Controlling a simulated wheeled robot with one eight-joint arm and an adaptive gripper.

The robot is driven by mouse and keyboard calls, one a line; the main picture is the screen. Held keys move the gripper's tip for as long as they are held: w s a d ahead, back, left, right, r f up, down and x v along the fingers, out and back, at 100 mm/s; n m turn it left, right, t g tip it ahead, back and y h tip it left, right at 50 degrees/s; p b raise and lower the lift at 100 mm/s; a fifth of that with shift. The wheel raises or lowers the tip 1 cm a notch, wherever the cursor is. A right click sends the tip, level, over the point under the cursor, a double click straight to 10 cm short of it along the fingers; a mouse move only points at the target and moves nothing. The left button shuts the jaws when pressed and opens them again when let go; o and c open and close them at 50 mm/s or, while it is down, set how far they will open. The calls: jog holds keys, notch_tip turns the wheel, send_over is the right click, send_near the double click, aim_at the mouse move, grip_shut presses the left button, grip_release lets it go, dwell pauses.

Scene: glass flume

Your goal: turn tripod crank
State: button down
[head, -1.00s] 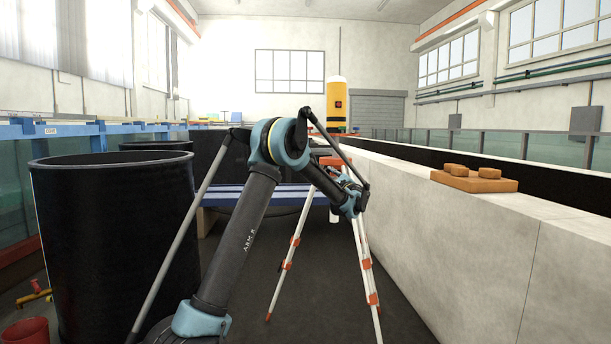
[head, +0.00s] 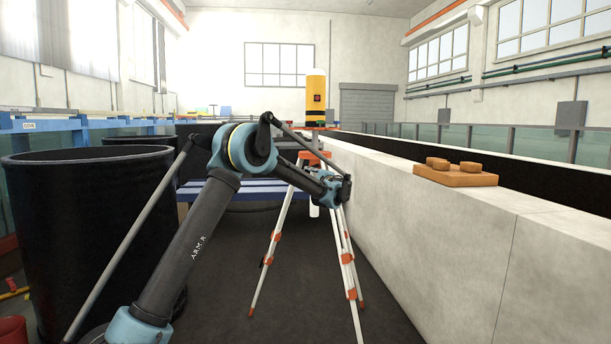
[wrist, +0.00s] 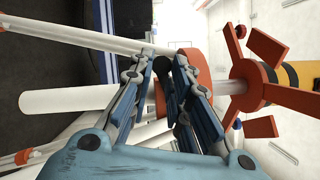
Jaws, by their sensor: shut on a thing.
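The tripod (head: 272,250) stands on the floor with white and orange legs spread. A yellow and black instrument (head: 316,95) sits on top. The wrist view shows the tripod sideways, with its orange head (wrist: 256,85), white column (wrist: 232,87) and an orange collar (wrist: 199,68). My gripper (wrist: 163,72) is beside the column below the head. Its blue and grey fingers are shut on a small dark part, seemingly the crank's handle (wrist: 160,73). The fingers hide most of the crank. In the head view my wrist hides the gripper and crank.
A pale concrete wall (head: 440,230) runs close on the right, with a wooden block (head: 455,178) on top. A large black tub (head: 90,240) stands at left. A blue bench (head: 245,190) is behind the tripod. Dark floor is clear in front of the tripod.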

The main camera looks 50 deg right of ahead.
jog(key=shift+w+a, duration=0.15)
jog(key=shift+w, duration=0.2)
jog(key=c, duration=1.5)
grip_release()
jog(key=shift+w+f, duration=0.1)
jog(key=shift+w, duration=0.05)
jog(key=shift+s, duration=0.25)
jog(key=v, duration=1.1)
jog(key=shift+s+a, duration=0.1)
jog(key=shift+s, duration=0.25)
